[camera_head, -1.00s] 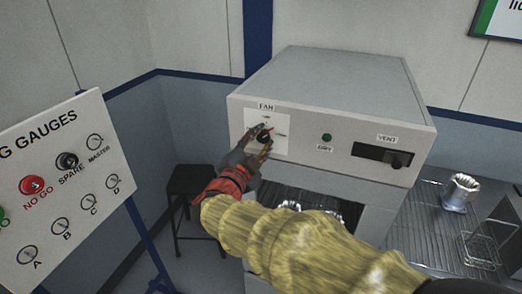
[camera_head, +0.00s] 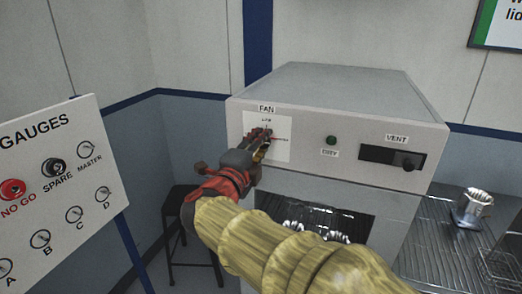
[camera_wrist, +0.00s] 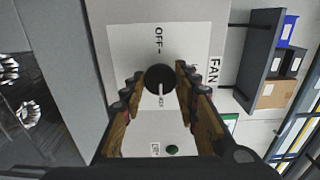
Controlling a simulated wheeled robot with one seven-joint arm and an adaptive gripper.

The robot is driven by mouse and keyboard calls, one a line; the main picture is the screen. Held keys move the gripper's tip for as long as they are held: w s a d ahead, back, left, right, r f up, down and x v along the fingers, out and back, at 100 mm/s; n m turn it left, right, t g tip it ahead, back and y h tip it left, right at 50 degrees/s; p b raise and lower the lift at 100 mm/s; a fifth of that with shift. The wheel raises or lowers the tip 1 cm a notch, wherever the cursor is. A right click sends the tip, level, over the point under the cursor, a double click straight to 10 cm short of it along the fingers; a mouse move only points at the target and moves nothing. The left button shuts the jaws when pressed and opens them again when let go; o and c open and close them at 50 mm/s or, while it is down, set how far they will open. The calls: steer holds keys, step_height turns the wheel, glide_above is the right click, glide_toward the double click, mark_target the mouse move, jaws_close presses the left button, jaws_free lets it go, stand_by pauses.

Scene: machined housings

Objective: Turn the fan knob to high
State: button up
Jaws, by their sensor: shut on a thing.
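The fan knob (camera_wrist: 160,78) is round and dark with a pale pointer line, on a white plate (camera_head: 284,152) on the front of the grey cabinet. In the wrist view, OFF is printed above the knob. The pointer aims down, towards a small label on the opposite side that is too small to read surely. In the head view, LOW is printed above the knob. My gripper (camera_wrist: 157,82) is shut on the knob, one finger on each side. In the head view my gripper (camera_head: 264,141) covers most of the knob.
A green DRY lamp (camera_head: 331,140) and a VENT slider (camera_head: 407,164) sit right of the knob. A gauge board (camera_head: 65,180) stands at left, with a dark stool (camera_head: 180,205) behind my arm. A metal part (camera_head: 472,208) stands on the wire-topped bench at right.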

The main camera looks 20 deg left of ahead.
steer(key=shift+f, duration=0.2)
stand_by(0.3)
steer(key=o, duration=1.2)
steer(key=shift+r, duration=0.15)
steer(key=shift+c, duration=0.2)
steer(key=s+a, duration=0.1)
steer(key=s, duration=1.1)
